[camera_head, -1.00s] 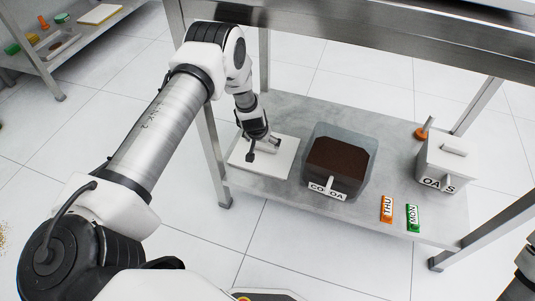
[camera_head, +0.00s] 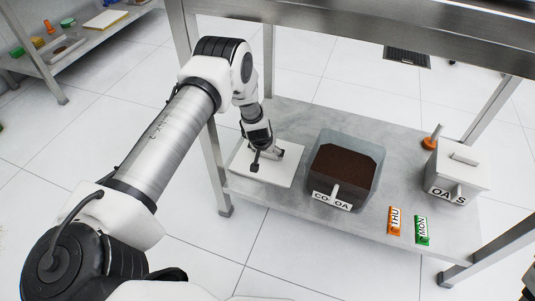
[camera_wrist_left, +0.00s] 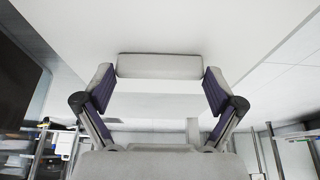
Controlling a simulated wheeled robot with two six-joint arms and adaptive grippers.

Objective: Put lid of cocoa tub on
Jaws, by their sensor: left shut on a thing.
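The cocoa tub (camera_head: 317,182) stands upright on the low grey metal shelf in the head view. It is grey and translucent, has no lid on it, and is filled with dark brown powder. Its flat white square lid (camera_head: 240,163) is on or just above the shelf, left of the tub; I cannot tell whether it touches. My left gripper (camera_head: 265,156) points down over the lid. In the left wrist view, my left gripper (camera_wrist_left: 159,87) has its two fingers at the ends of the lid's pale bar handle (camera_wrist_left: 159,66), shut on it. My right gripper is not seen.
The shelf (camera_head: 300,115) also holds a lidded oats tub (camera_head: 455,172), an orange-based object (camera_head: 430,143), and orange THU (camera_head: 394,222) and green MON (camera_head: 422,230) tags. Metal legs and a table top (camera_head: 400,30) frame it. Another shelf (camera_head: 80,50) stands far left.

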